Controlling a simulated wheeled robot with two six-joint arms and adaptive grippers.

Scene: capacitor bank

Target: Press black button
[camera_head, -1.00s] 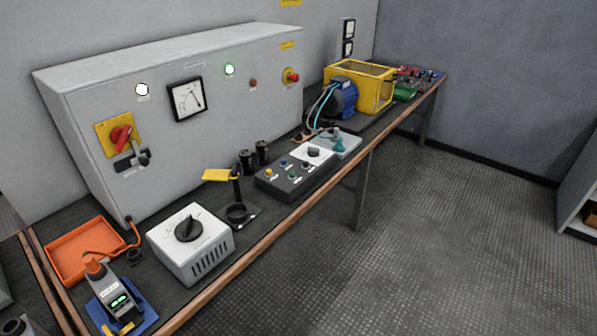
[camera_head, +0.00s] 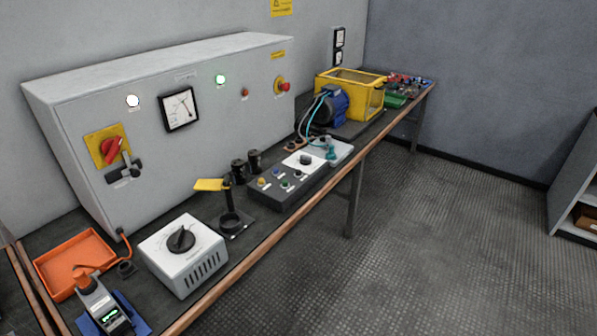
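A dark control box (camera_head: 287,196) lies on the bench near the middle of the view. I cannot single out a black button for certain. Neither of my grippers is in view.
A grey cabinet (camera_head: 190,70) stands behind the bench. A white box with a black dial (camera_head: 183,255), an orange tray (camera_head: 75,257) and a black stand with a yellow plate (camera_head: 231,221) are nearer. A blue motor (camera_head: 333,107) is farther along. The floor at right is clear.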

